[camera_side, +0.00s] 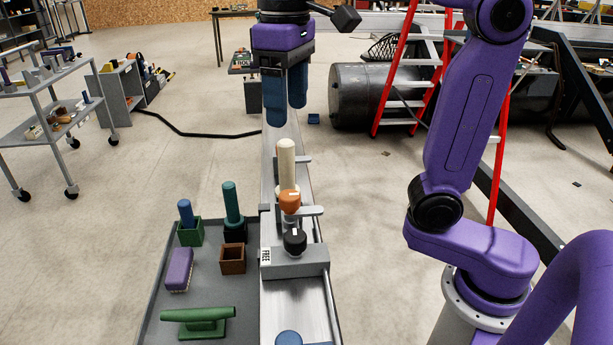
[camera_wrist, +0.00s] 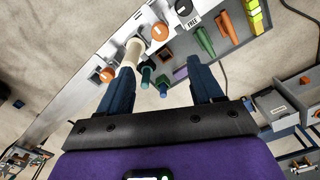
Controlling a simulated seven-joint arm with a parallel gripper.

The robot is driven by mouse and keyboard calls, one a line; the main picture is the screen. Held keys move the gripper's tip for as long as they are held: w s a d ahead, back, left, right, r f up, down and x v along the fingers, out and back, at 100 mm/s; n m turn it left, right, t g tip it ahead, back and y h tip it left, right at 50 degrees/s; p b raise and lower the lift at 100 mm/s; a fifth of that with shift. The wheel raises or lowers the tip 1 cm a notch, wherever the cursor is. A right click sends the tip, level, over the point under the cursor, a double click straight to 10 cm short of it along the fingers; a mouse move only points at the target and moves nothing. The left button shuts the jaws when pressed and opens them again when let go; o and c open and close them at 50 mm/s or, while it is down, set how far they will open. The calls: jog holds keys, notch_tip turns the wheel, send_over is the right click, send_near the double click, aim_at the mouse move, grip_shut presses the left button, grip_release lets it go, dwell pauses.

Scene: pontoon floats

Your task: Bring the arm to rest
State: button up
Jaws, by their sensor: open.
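My gripper (camera_side: 286,112) has two blue fingers pointing down, spread apart with nothing between them. In the side view it hangs above the metal rail (camera_side: 318,300), over a cream peg (camera_side: 287,160). In the wrist view my gripper (camera_wrist: 163,92) also shows open, with the cream peg (camera_wrist: 133,52) beyond the left finger. In the side view the fingertips look clear of the peg's top.
An orange knob (camera_side: 289,202) and a black knob (camera_side: 294,241) stand on the rail near a block labelled FREE (camera_side: 310,262). The tray (camera_side: 225,290) on the left holds pegs, small boxes, a purple block (camera_side: 179,270) and a green handle (camera_side: 199,318).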

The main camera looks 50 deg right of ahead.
jog(key=s+d+f+n, duration=0.4)
jog(key=s+f, duration=0.4)
jog(key=f, duration=0.2)
jog(key=s+d+f+n, duration=0.4)
jog(key=s+f+n, duration=0.1)
jog(key=s+f, duration=0.4)
notch_tip(320, 180, down, 2)
jog(key=shift+s+d+f, duration=0.1)
jog(key=shift+s+d, duration=0.15)
jog(key=shift+d, duration=0.15)
